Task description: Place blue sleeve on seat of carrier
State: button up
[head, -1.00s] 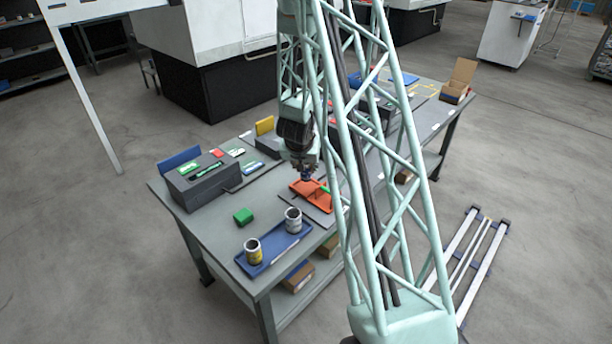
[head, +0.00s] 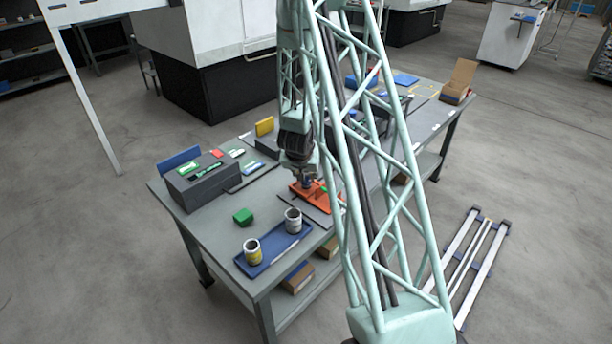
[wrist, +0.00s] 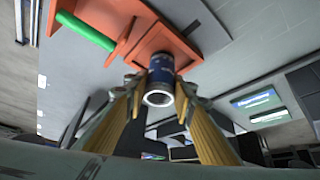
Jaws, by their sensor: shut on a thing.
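The orange carrier (head: 328,205) lies on a grey plate on the workbench, and it shows at the top of the wrist view (wrist: 142,38). A green rod (wrist: 85,32) lies across the carrier's left part in the wrist view. The blue sleeve (wrist: 161,70), a short tube with a pale open end, is between the yellow-padded fingers of my gripper (wrist: 160,98). My gripper is shut on it. In the head view my gripper (head: 305,178) is low over the carrier. The sleeve's far end meets the carrier in the wrist view; I cannot tell whether it touches. The seat is hidden.
A blue tray (head: 276,250) with two cups stands at the bench's near end, beside a green block (head: 243,216). A dark grey box (head: 203,182) stands left.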

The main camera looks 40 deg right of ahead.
jog(key=shift+f, duration=0.15)
jog(key=o, duration=1)
jog(key=shift+r, duration=0.2)
jog(key=shift+s+a+r, duration=0.15)
jog(key=shift+r, duration=0.25)
jog(key=shift+p+v, duration=0.8)
jog(key=shift+v, duration=4.75)
